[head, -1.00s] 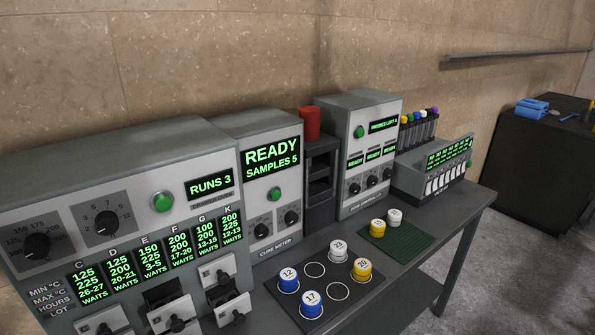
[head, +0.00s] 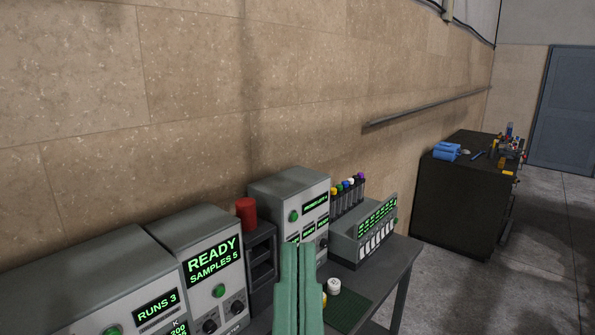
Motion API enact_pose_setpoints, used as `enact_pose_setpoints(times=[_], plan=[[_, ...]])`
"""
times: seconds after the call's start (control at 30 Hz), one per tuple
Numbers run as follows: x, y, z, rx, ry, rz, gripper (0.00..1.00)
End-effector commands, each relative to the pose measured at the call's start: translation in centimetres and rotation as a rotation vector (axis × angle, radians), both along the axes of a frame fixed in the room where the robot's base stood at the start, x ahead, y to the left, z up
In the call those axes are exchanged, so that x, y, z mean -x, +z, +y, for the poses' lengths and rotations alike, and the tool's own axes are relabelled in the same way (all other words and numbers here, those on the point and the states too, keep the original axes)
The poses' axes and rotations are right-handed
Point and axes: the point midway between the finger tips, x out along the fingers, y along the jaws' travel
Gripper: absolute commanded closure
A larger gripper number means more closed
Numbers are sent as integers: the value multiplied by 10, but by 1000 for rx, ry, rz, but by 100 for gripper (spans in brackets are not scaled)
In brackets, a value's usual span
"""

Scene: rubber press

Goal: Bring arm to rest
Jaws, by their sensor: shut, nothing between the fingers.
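My gripper (head: 299,262) shows at the bottom middle of the head view as two long green fingers pointing up. The fingers lie close together, shut, with nothing between them. They stand in front of the bench and hide part of the right-hand grey machine and part of the green mat. No other part of the arm is clear in view.
Grey machines line the wall, including the cure meter (head: 187,225) reading READY, SAMPLES 5. A white-topped piece (head: 333,286) sits by the green mat (head: 350,312). A tube rack (head: 347,200) stands behind. A dark cabinet (head: 455,205) is at right, with open floor beside it.

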Motion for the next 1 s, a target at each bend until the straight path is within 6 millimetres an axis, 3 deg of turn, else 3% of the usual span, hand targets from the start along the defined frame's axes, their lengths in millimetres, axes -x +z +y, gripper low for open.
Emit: enact_pose_setpoints(times=[0.03, 0.2, 0.3, 0.43, 1.0], plan=[[0, 57, 1, -2, 3, 1, 100], [-1, 130, 2, -5, 9, 2, 100], [-1, 154, 2, -6, 11, 3, 100], [-1, 165, 2, -7, 13, 4, 100], [-1, 161, 3, -8, 14, 3, 100]])
